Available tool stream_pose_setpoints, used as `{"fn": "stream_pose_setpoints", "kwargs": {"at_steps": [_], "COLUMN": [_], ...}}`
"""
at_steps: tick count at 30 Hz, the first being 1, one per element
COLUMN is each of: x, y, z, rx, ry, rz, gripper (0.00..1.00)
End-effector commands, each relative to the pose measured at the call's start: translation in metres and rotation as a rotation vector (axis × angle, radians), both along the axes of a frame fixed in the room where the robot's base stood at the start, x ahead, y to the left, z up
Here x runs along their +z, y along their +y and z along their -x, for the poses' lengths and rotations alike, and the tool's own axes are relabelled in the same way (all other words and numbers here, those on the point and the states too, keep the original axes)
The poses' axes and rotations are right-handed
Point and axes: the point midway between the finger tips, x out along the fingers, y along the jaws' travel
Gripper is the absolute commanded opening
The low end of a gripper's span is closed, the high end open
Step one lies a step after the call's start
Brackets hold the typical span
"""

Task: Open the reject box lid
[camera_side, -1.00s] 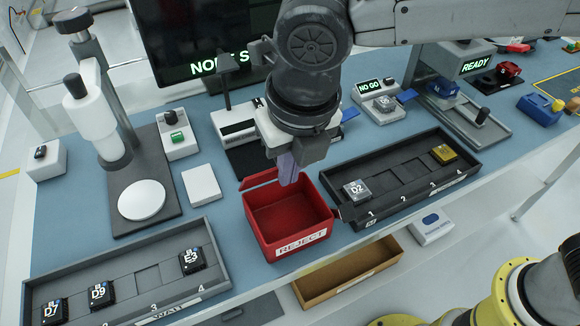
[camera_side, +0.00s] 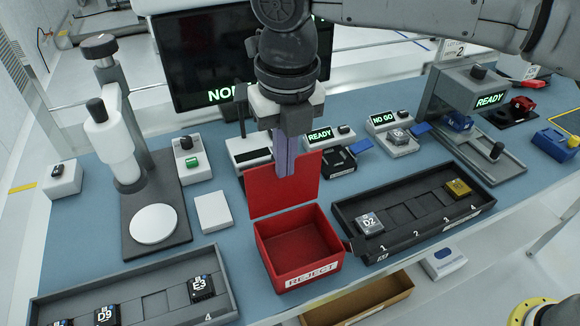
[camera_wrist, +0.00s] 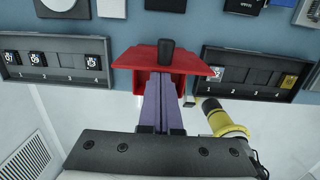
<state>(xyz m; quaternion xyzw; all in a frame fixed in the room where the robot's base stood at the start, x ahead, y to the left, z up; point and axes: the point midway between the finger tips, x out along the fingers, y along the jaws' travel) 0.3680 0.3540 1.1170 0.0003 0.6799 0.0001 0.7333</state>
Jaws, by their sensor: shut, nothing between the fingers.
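The red reject box (camera_side: 312,275) stands near the table's front edge, its empty interior visible from above. Its red lid (camera_side: 262,188) stands raised at the back of the box, its inner face toward the side camera. My gripper (camera_side: 286,172) is shut and empty. Its purple fingers point down in front of the raised lid and above the box, hiding part of the lid. In the wrist view, my shut fingers (camera_wrist: 160,80) reach to the red lid (camera_wrist: 195,63), where a dark knob (camera_wrist: 165,52) shows. Whether the fingers touch the lid is unclear.
A dark tray (camera_side: 345,212) with chips D2 and a gold one is close on the right. A grey tray (camera_side: 225,295) with several chips is at the front left. A press with a white disc (camera_side: 154,224) and a white block (camera_side: 213,211) stand left.

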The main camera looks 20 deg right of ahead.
Motion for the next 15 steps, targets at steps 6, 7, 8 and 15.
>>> {"fn": "stream_pose_setpoints", "kwargs": {"at_steps": [6,7,8,15], "x": [0.0005,0.0005,0.0005,0.0004], "y": [-0.0001,-0.0001,-0.0001,-0.0001], "z": [-0.0052,-0.0054,-0.0055,-0.0054], "rx": [0.000,0.000,0.000,0.000], "ry": [0.000,0.000,0.000,0.000], "rz": [0.000,0.000,0.000,0.000], "gripper": [0.00,0.00,0.00,0.00]}}
